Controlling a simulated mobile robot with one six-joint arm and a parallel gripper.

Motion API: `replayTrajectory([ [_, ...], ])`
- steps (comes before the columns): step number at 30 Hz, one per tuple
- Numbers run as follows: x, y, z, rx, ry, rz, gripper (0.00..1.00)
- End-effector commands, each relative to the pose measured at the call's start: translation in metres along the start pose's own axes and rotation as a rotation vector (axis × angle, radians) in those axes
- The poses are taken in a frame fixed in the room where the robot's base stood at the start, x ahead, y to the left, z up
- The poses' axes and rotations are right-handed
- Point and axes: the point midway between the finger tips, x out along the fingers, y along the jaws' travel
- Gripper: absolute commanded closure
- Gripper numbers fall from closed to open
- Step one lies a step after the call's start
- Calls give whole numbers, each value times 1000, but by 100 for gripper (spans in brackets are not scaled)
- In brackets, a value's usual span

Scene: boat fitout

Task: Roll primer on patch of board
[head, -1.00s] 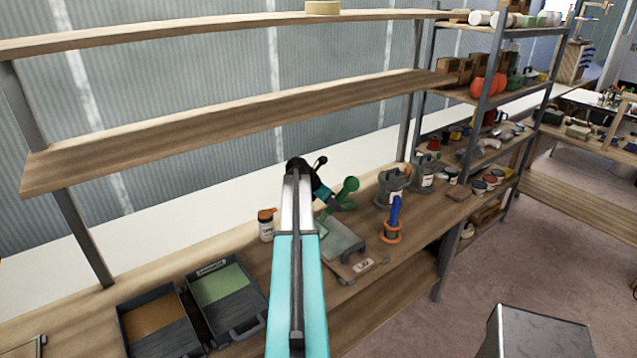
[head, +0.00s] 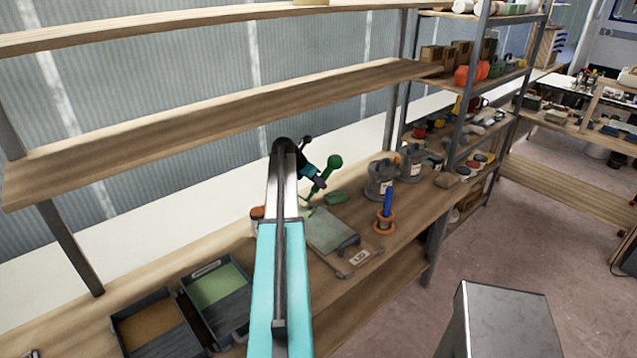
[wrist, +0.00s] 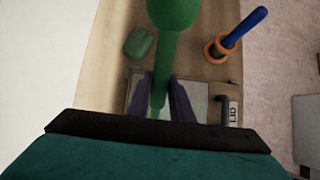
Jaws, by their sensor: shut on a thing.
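My gripper (head: 318,183) is shut on a green tool with a rounded knob (head: 335,162) and a narrow shaft, held above the bench. In the wrist view the green tool (wrist: 172,10) passes between my two purple fingers (wrist: 160,85). A black tray with a green inside (head: 216,287) sits to the left, next to a tray with a brown inside (head: 150,325).
A green block (head: 335,198) lies behind the board. A dark handle and a "LID" label (head: 359,257) are at its front right. A blue-handled tool stands in an orange ring (head: 385,222). Grey cans (head: 380,180) stand farther back. A wooden shelf (head: 220,115) spans above.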

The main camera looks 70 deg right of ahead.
Motion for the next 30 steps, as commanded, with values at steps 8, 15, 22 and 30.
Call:
replayTrajectory([
  [8,15,-1,-9,1,0,-2,100],
  [15,30,-1,-20,1,0,-2,100],
  [22,44,-1,-30,2,-1,-1,100],
  [30,54,-2,-38,3,-1,-1,100],
])
